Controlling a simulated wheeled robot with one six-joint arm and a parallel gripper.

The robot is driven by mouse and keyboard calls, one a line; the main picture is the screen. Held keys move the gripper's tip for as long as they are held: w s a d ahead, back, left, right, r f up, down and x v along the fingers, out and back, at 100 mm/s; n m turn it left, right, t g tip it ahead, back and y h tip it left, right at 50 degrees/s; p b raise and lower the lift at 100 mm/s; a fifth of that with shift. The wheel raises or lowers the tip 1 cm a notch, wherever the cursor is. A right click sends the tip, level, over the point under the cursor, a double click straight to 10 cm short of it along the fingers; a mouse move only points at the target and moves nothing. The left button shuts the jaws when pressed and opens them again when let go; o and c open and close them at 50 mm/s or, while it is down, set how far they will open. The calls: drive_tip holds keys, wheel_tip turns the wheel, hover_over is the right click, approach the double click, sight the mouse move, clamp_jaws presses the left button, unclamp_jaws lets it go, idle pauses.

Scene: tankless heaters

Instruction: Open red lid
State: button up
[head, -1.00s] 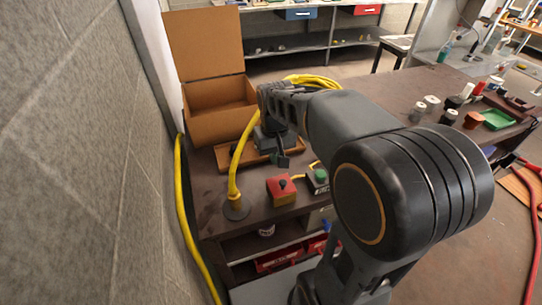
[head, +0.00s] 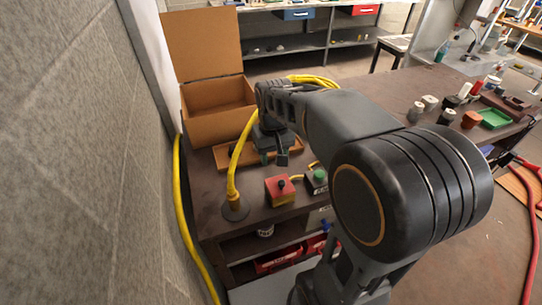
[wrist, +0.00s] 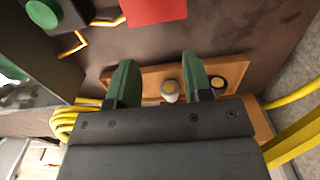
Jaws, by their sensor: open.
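A small red box (head: 278,195) with a black knob on top stands near the front of the dark bench. It is the only red-topped thing near my gripper, and its red top shows at the upper edge of the wrist view (wrist: 152,10). My gripper (head: 274,157) is behind it, over a wooden board (head: 228,156). In the wrist view the two green fingers of my gripper (wrist: 158,72) are apart with nothing held. A pale rounded knob (wrist: 170,91) shows between them on the board, and a dark round knob (wrist: 217,83) sits right of them.
A box with a green button (head: 318,177) stands right of the red box. A yellow cable (head: 237,165) rises from a round base at the left. An open cardboard box (head: 215,125) stands at the back left, beside a grey wall (head: 70,150). Bottles and trays fill the right bench.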

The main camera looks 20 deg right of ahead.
wheel_tip(320, 180, up, 13)
drive_tip(key=shift+r+p, duration=0.15)
drive_tip(key=shift+p, duration=0.2)
drive_tip(key=shift+o, duration=0.2)
